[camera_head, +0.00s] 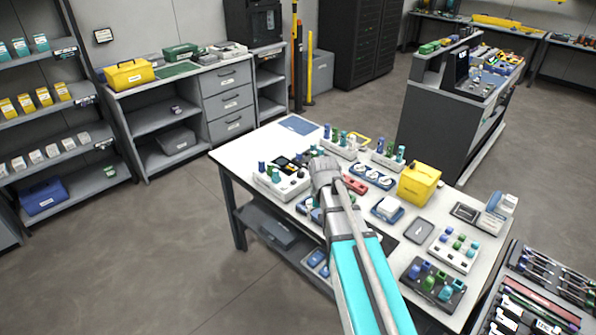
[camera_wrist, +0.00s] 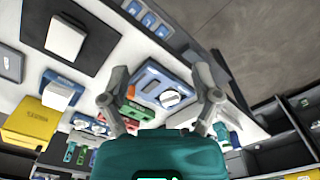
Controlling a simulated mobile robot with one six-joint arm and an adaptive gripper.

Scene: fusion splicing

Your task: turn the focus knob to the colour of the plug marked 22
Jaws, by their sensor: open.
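My gripper (camera_wrist: 160,103) is open in the wrist view, its two fingers spread on either side of a blue box with a white round dial (camera_wrist: 170,98). The dial may be the focus knob, but I cannot read its label. Nothing is held between the fingers. In the head view my arm reaches over the white table, and its wrist hides the fingers and most of what lies under them. Blue, green and teal plugs stand in a white block (camera_head: 463,262) and a dark block (camera_head: 417,291) at the table's right. No number 22 is readable.
A yellow case (camera_head: 420,184) stands right of my wrist, beside a blue strip with several round dials (camera_head: 372,177) and a red piece (camera_head: 349,184). A white block with plugs (camera_head: 283,190) lies left. The white table (camera_head: 235,152) is bare at its left corner.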

